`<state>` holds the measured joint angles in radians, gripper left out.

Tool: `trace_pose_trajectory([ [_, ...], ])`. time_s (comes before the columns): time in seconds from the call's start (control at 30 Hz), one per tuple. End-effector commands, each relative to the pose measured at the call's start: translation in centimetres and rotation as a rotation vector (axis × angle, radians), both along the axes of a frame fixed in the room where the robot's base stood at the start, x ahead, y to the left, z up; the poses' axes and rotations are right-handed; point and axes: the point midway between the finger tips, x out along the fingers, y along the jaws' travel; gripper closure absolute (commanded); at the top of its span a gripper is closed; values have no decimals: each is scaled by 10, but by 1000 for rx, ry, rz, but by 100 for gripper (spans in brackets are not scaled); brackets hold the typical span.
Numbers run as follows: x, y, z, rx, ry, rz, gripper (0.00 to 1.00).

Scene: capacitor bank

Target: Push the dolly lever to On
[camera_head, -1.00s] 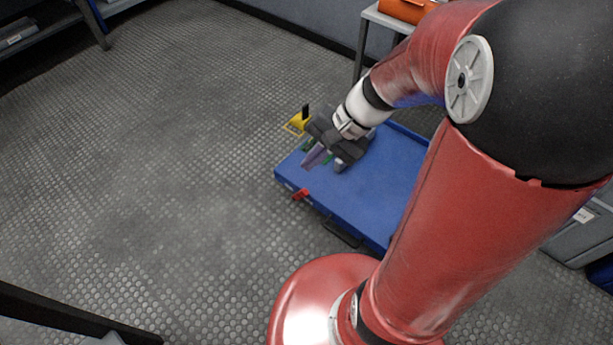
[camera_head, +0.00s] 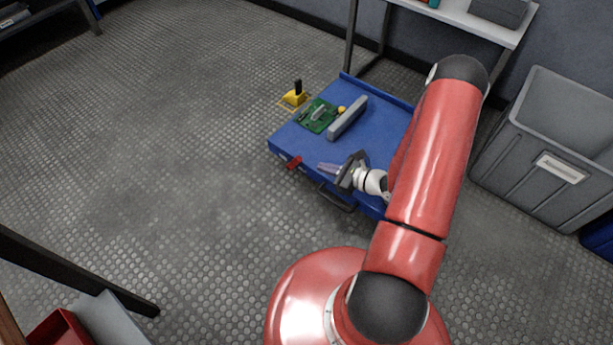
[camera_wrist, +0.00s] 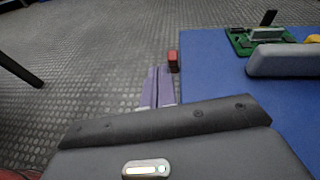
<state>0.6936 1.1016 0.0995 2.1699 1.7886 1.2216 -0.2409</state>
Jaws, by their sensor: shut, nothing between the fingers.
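The blue dolly (camera_head: 298,143) stands on the floor, left of my arm in the head view. It also shows at the right of the wrist view (camera_wrist: 290,90). Its lever, a small red handle (camera_head: 294,163), sticks out from the dolly's side near the left corner. The lever (camera_wrist: 173,61) also shows in the wrist view, just beyond my fingertips. My gripper (camera_head: 326,167) is shut and empty, beside that edge and right of the lever, with its fingers (camera_wrist: 157,82) pointing towards it. A small gap shows between fingertips and lever. No On marking is readable.
A green circuit board (camera_head: 318,116) and a grey bar (camera_head: 348,118) lie on the dolly. A yellow block with a black handle (camera_head: 295,96) is on the floor behind it. A grey bin (camera_head: 545,155) stands at right. Floor to the left is clear.

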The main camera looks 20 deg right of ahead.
Motion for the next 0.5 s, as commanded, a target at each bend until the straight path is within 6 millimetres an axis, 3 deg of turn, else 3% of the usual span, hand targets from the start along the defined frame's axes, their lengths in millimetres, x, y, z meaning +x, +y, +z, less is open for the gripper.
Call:
trace_pose_trajectory([
  [0.03, -2, -5, -16, 22, 21, -45, 100],
  [0.2, -6, -15, -42, 56, 57, -138, 100],
  [0.5, -6, -17, -47, 61, 64, -157, 100],
])
